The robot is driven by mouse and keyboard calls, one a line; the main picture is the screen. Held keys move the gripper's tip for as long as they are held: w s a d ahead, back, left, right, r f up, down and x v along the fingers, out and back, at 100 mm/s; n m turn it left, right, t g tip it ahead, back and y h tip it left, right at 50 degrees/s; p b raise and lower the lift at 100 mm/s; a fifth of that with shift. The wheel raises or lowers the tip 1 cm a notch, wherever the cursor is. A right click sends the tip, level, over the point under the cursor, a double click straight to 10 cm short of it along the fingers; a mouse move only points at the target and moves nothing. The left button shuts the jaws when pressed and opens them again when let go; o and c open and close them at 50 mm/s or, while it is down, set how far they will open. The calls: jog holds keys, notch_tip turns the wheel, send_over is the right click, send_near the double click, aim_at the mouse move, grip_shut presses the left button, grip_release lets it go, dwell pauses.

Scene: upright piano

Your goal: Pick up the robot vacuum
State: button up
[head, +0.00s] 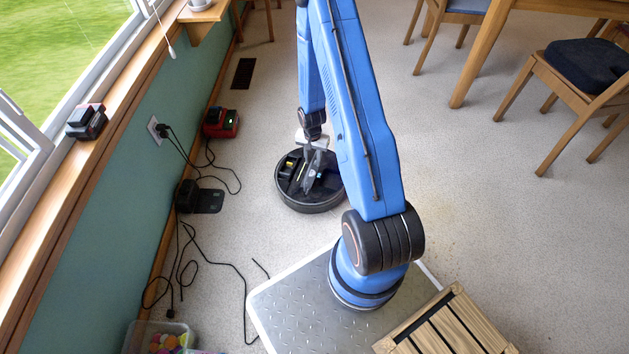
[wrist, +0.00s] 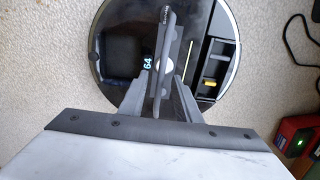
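The robot vacuum (head: 312,205) is a round black disc on the carpet, left of my arm in the head view. In the wrist view the robot vacuum (wrist: 112,28) fills the upper middle, with open compartments, a yellow part and a "64" mark on top. My gripper also shows in the head view (head: 314,178). Whether the fingertips touch the vacuum is unclear.
A red-and-black charger (head: 220,122) and black cables lie along the wall on the left. A black dock (head: 190,196) is against that wall. A wooden chair (head: 575,85) and table stand at right. A slatted wooden crate (head: 450,325) is at the bottom. Carpet right of the vacuum is clear.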

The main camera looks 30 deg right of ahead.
jog(key=shift+f, duration=0.65)
grip_shut()
dwell(0.9)
